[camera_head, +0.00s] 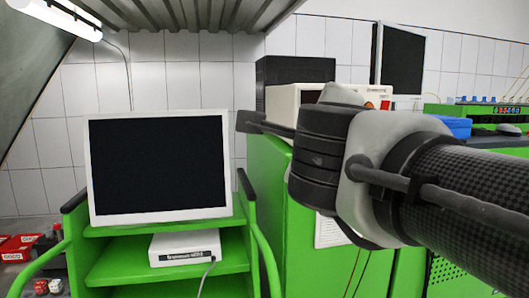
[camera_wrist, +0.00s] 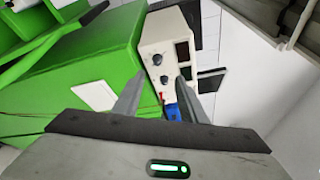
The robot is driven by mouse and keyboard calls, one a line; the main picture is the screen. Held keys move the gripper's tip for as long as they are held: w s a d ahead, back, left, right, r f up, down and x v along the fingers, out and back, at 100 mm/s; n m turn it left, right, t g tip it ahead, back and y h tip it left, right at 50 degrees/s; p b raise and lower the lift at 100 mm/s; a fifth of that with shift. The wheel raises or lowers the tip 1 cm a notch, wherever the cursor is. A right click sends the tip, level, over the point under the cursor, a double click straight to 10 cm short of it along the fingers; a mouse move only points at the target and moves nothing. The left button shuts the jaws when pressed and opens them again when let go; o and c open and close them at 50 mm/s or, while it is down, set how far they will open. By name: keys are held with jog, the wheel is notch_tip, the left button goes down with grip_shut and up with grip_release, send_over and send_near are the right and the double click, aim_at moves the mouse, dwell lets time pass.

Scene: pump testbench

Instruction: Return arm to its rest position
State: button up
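My arm reaches in from the right edge in the head view, with its dark patterned forearm and a grey and black wrist. In the wrist view, my gripper (camera_wrist: 160,80) shows two grey fingers spread apart. Nothing is held between them; the cream instrument (camera_wrist: 166,50) shows beyond the gap. In the head view the arm hides part of the green cabinet (camera_head: 268,180) and part of the instrument (camera_head: 283,102).
A monitor (camera_head: 158,165) stands on a green cart (camera_head: 110,268) at left, above a white box (camera_head: 185,247). A dark wall screen (camera_head: 402,62) hangs behind the arm. A blue container (camera_head: 455,127) is at right. A metal shelf (camera_head: 200,14) overhangs the top.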

jog(key=s+a+f+n+g+y, duration=0.2)
jog(key=a+f+n+y, duration=0.15)
jog(key=f+n, duration=0.4)
jog(key=s+a+f+n+g+y, duration=0.25)
jog(key=f+n+y, duration=0.2)
jog(key=n, duration=0.65)
jog(key=s+d+f+n+g+h, duration=0.2)
jog(key=s+d+f, duration=0.3)
jog(key=f, duration=0.3)
jog(key=s+d+f+n+g+h, duration=0.3)
jog(key=s+d+f+g, duration=0.1)
jog(key=s+f, duration=0.3)
jog(key=shift+d+f+n+g+h, duration=0.35)
jog(key=shift+d+f, duration=0.4)
jog(key=shift+f, duration=0.15)
